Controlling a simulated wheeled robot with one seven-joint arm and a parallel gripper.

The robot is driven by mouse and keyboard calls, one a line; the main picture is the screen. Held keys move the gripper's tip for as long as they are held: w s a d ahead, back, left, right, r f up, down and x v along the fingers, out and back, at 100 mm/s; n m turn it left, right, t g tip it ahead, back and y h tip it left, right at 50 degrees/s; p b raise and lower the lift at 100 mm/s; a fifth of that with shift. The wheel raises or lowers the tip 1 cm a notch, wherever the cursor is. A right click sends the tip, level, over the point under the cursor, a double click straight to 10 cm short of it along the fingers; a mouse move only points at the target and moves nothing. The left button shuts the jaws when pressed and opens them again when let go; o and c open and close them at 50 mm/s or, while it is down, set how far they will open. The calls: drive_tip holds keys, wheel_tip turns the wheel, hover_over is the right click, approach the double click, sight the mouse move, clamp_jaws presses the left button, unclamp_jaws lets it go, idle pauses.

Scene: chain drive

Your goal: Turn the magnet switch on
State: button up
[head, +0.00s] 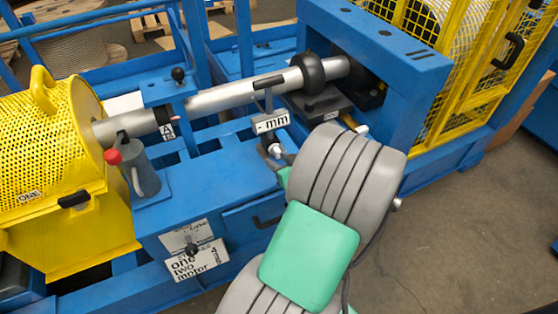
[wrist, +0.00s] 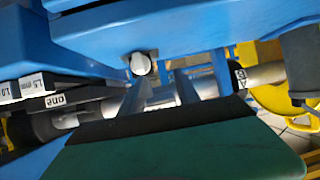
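A small round pale knob (head: 275,150) sits below the grey block with the "mm" label (head: 270,122), near the shaft. It looks like the magnet switch, but I cannot read any on or off mark. The knob also shows in the wrist view (wrist: 140,64), against the blue frame. My gripper (head: 283,163) is close to the knob in the head view, partly hidden by my grey and green wrist. In the wrist view my gripper (wrist: 158,80) has its two fingers apart with nothing between them. Whether a finger touches the knob, I cannot tell.
A grey shaft (head: 235,93) runs behind the block to a black coupling (head: 309,72). A yellow mesh guard (head: 48,130) stands left. A grey cylinder with a red knob (head: 113,157) and a motor switch plate (head: 196,258) are on the blue frame (head: 215,165).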

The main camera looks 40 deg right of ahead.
sight(277, 153)
drive_tip(key=shift+s+d+f+m+t+h, duration=0.2)
drive_tip(key=shift+s+d+m+h, duration=0.15)
drive_tip(key=shift+d, duration=0.25)
drive_tip(key=shift+s+d+f+m+t+h, duration=0.15)
drive_tip(key=shift+s+d+f+h, duration=0.1)
drive_tip(key=shift+s+d, duration=0.25)
drive_tip(key=shift+w+d+h, duration=0.1)
drive_tip(key=shift+d+h, duration=0.2)
drive_tip(key=shift+d, duration=0.1)
drive_tip(key=x, duration=0.7)
drive_tip(key=shift+w+b, duration=0.2)
drive_tip(key=shift+b, duration=0.1)
clamp_jaws()
